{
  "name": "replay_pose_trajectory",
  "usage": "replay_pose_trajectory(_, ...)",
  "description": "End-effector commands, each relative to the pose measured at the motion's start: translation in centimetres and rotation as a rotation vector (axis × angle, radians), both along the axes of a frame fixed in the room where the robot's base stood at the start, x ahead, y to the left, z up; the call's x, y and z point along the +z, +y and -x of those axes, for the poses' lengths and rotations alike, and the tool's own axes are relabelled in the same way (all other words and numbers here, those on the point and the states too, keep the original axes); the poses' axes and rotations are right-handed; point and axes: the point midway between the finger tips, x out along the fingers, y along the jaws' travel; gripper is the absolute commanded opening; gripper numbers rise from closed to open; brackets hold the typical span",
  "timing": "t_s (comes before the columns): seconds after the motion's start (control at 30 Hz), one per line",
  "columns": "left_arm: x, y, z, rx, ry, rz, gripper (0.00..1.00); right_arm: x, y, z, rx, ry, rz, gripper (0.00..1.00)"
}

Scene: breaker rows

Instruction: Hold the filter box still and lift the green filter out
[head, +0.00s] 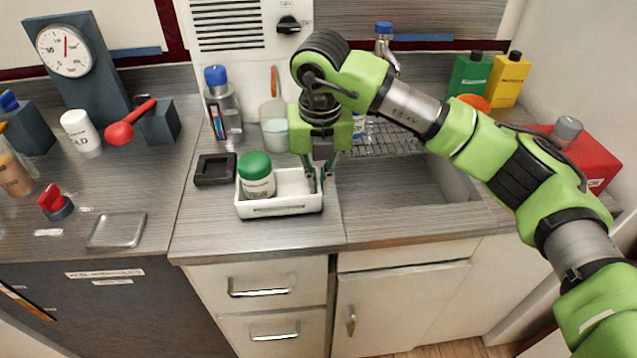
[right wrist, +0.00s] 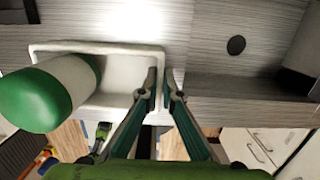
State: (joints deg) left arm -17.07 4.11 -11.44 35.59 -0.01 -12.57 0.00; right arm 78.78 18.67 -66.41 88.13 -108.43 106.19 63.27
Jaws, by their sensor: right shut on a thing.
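The filter box (head: 290,209) is a small white open tray on the grey counter, left of the sink. The green filter (head: 255,170), a white canister with a green lid, stands upright in its left part. My right gripper (head: 319,183) points down at the box's right end, its fingers shut on the right wall. In the right wrist view, the fingertips (right wrist: 162,82) straddle that wall of the box (right wrist: 100,47), and the filter (right wrist: 40,95) lies to the left, apart from them. My left gripper is not in view.
A small black tray (head: 215,169) sits close to the left of the box. A blue-capped bottle (head: 223,105) and a clear cup (head: 275,130) stand behind. The sink (head: 400,190) is to the right. The counter in front of the box is clear.

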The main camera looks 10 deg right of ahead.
Motion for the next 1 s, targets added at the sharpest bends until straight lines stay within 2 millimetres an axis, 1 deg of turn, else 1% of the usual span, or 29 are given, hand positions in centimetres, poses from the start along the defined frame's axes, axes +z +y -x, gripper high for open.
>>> replay_pose_trajectory(0.23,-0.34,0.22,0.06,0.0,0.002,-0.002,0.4,-0.28,0.0,-0.49,0.001,-0.003,-0.002,0.0)
replay_pose_trajectory(0.5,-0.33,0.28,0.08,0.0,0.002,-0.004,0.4,-0.28,0.0,-0.49,0.001,-0.003,-0.002,0.0)
replay_pose_trajectory(0.73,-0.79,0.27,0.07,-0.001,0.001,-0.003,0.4,-0.54,0.0,-0.48,0.0,-0.004,-0.002,0.0)
replay_pose_trajectory(1.0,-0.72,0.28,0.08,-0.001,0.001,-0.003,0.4,-0.51,-0.01,-0.45,0.001,-0.003,-0.001,0.0)
